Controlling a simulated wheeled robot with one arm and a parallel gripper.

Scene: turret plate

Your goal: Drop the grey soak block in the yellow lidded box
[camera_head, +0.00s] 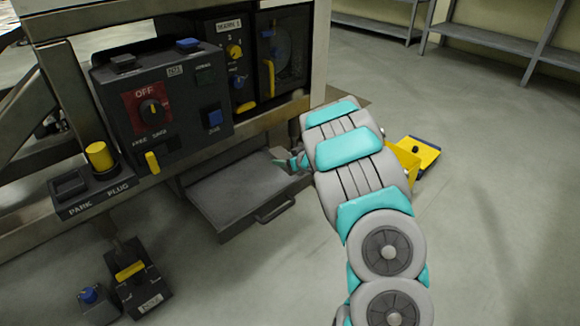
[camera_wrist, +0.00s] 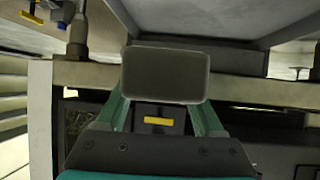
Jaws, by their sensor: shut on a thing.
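My gripper (camera_wrist: 165,98) is shut on the grey soak block (camera_wrist: 165,74), a dark grey rounded slab that shows between the two green fingers in the wrist view. In the head view a teal fingertip (camera_head: 296,161) shows at the left of my arm, above the grey drawer; most of the gripper is hidden by the arm. The yellow lidded box (camera_head: 404,157) stands on the floor right of my arm, partly hidden behind it. Its yellow and dark top part (camera_head: 420,150) shows; I cannot tell whether its inside is clear.
A bench carries a dark control panel (camera_head: 160,105) with a red OFF dial. Below it a grey drawer (camera_head: 240,190) stands out from the bench. A dark pedal unit (camera_head: 137,280) with a yellow bar is at the lower left. The floor on the right is free.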

